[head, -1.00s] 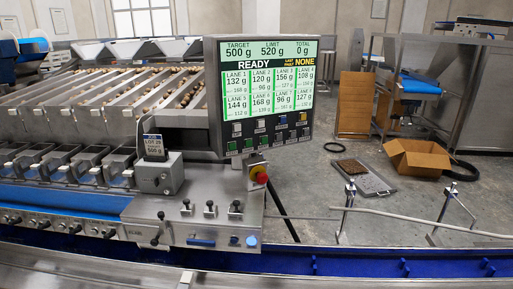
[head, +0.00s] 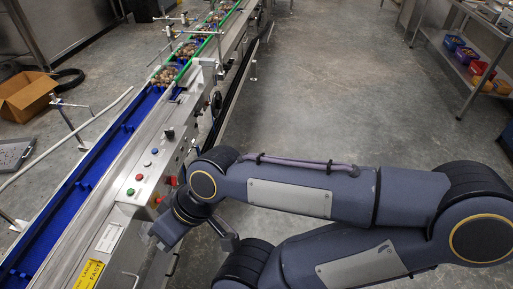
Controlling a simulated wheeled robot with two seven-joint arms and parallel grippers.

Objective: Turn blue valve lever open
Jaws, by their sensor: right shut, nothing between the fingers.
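I cannot make out the blue valve lever in the head view. My right arm comes in from the right, and its wrist bends down beside the control panel (head: 147,178) on the side of the conveyor line. My right gripper (head: 158,241) is at the end of that wrist, low against the machine's near side. It is shut and empty, with its fingers mostly hidden by the wrist. My left gripper is not in view.
The panel carries a green button (head: 130,192), a blue button (head: 155,150) and a red knob (head: 156,201). A blue conveyor channel (head: 72,193) runs alongside. A cardboard box (head: 25,97) lies at the left. The floor beyond my arm is clear up to a shelf rack (head: 470,75).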

